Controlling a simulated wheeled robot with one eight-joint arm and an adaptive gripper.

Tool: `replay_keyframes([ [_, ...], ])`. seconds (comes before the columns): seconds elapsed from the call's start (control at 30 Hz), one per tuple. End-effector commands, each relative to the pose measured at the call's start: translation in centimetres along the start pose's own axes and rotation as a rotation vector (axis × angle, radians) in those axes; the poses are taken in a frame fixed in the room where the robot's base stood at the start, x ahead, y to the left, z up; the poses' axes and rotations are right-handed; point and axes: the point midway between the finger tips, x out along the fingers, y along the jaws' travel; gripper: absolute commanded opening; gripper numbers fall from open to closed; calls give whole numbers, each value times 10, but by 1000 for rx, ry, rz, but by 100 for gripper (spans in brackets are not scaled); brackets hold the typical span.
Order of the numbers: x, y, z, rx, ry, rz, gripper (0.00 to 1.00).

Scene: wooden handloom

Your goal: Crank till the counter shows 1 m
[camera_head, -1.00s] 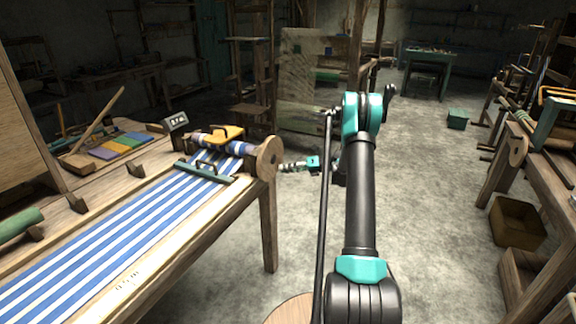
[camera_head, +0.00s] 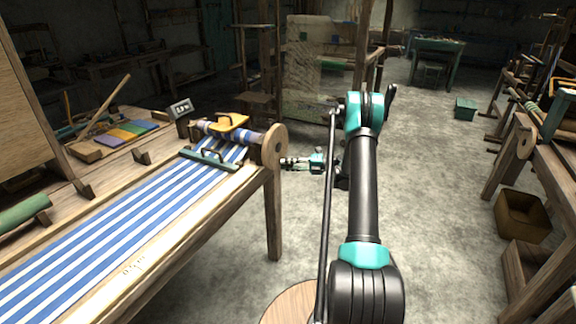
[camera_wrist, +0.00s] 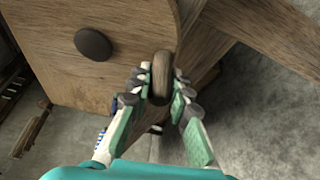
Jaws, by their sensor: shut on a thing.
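The counter (camera_head: 181,108) is a small dark box with a pale display at the loom's back edge. Its digits are too small to read surely. The crank's wooden disc (camera_head: 274,146) stands at the right end of the cloth roller, and the wrist view shows its broad wooden face (camera_wrist: 60,75) with a dark round hub (camera_wrist: 92,44). My gripper (camera_wrist: 160,88) is shut on the rounded wooden crank handle (camera_wrist: 162,68), with a finger on each side. In the head view my gripper (camera_head: 287,162) is at the disc's right, low side.
Blue-and-white striped cloth (camera_head: 130,220) runs along the loom to the roller. A yellow-orange tool (camera_head: 230,121) sits at the roller. A loom leg (camera_head: 273,215) stands below the disc. Open floor (camera_head: 440,190) lies right of my arm, before a wooden bin (camera_head: 522,215).

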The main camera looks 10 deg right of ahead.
Motion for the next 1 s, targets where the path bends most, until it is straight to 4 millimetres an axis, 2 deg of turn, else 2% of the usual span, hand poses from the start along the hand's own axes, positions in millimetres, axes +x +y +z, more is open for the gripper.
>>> replay_keyframes([
  [0.33,1,-2,-1,1,2,-3,0],
  [0.37,1,-2,-1,1,2,-3,22],
  [0.5,1,-1,-1,1,2,-2,40],
  [0.83,-2,0,0,0,0,-1,40],
  [1.0,-21,0,1,1,-2,-1,40],
])
